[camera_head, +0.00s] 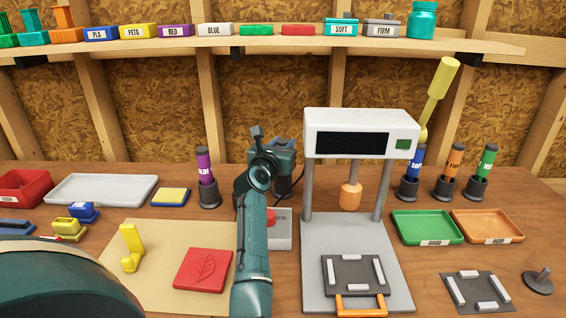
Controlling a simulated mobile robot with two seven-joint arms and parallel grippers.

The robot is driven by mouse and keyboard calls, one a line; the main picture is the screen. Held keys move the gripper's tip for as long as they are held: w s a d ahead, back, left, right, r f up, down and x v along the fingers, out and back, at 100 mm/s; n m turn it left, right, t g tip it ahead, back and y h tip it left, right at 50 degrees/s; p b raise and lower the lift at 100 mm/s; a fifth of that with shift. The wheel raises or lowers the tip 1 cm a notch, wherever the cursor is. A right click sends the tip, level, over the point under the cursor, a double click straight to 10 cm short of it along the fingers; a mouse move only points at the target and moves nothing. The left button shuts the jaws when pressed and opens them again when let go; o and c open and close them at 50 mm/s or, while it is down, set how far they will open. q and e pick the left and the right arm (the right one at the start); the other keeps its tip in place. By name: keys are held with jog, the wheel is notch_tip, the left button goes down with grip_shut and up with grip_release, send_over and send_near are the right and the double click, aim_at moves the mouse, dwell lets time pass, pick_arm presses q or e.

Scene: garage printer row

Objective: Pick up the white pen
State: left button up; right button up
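I cannot make out a white pen in the camera_head view. It may be hidden behind my arm or another thing. Upright pens with white labels stand in dark round holders: a purple one (205,168) left of my arm, and a blue one (414,164), an orange one (453,162) and a green one (486,163) at the right. My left gripper (257,133) is at the back middle of the bench, above and right of the purple pen and apart from it. Its fingers are small and dark, so its opening is unclear. My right gripper is not in view.
A white press (360,125) stands right of my arm, with a dark plate (352,272) on its base. Green (428,241) and orange (487,240) trays lie farther right. A tan mat (160,250) holds a red leaf block (203,270). A shelf (260,41) spans the back wall.

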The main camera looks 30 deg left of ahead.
pick_arm(q)
grip_shut()
jog(key=shift+r, duration=0.1)
